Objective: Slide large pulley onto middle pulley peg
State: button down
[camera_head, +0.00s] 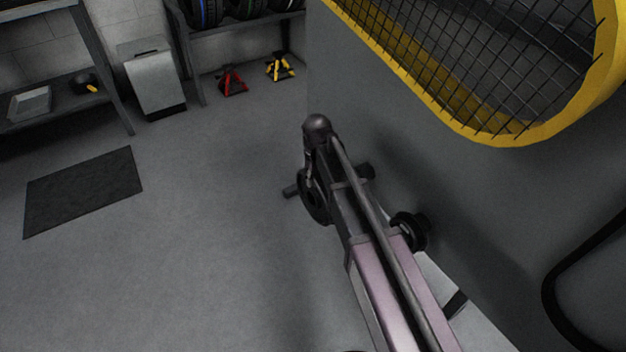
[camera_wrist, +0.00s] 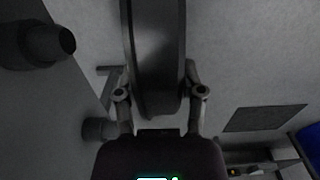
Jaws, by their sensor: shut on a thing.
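My gripper (camera_wrist: 158,88) is shut on the large pulley (camera_wrist: 158,45), a dark disc seen nearly edge-on between the fingers in the wrist view. In the head view the pulley (camera_head: 314,196) hangs beside the end of my arm, partly hidden by it. A bare dark peg (camera_head: 366,172) sticks out from the grey machine wall, to the right of the pulley and apart from it. A bare peg (camera_wrist: 100,129) also shows at lower left in the wrist view. I cannot tell for sure which peg is the middle one.
A peg bearing a smaller black wheel (camera_head: 410,231) stands nearer on the machine wall; my arm passes close to it in the picture. A yellow-framed mesh guard (camera_head: 500,125) overhangs at upper right. Open floor with a dark mat (camera_head: 84,190) lies left.

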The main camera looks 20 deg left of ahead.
jog(key=shift+w+d, duration=1.45)
jog(key=shift+w, duration=0.2)
jog(key=shift+w+d, duration=1.45)
jog(key=shift+w, duration=0.15)
jog(key=shift+w+d, duration=1.4)
jog(key=shift+w, duration=0.15)
dwell(3.2)
